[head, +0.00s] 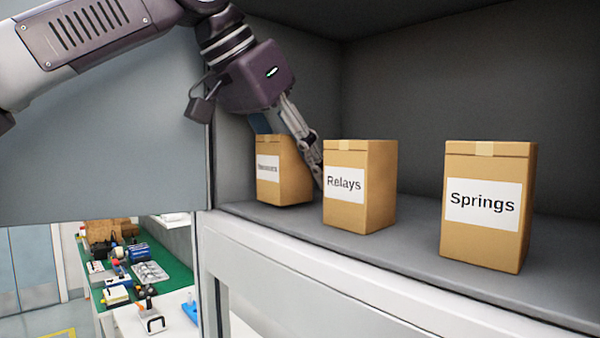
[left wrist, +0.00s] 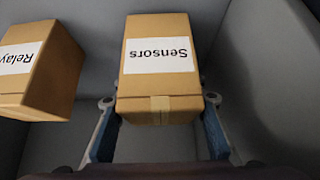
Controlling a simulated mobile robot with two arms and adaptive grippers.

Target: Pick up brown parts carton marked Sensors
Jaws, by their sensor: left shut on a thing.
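The brown Sensors carton (head: 282,188) is at the left end of the row in the grey compartment. Its white label is small and hard to read in the head view, but reads Sensors upside down in the left wrist view (left wrist: 160,85). My left gripper (head: 290,150) reaches in from above, and its fingers (left wrist: 158,125) stand on both sides of the carton, shut on it. In the head view the carton looks slightly tilted; I cannot tell whether its base touches the shelf. My right gripper is not in view.
The Relays carton (head: 360,195) stands close to the right of the gripper and also shows in the left wrist view (left wrist: 40,75). The Springs carton (head: 487,210) stands farther right. The compartment's left side wall is close to the Sensors carton. Bare shelf (head: 415,225) lies between Relays and Springs.

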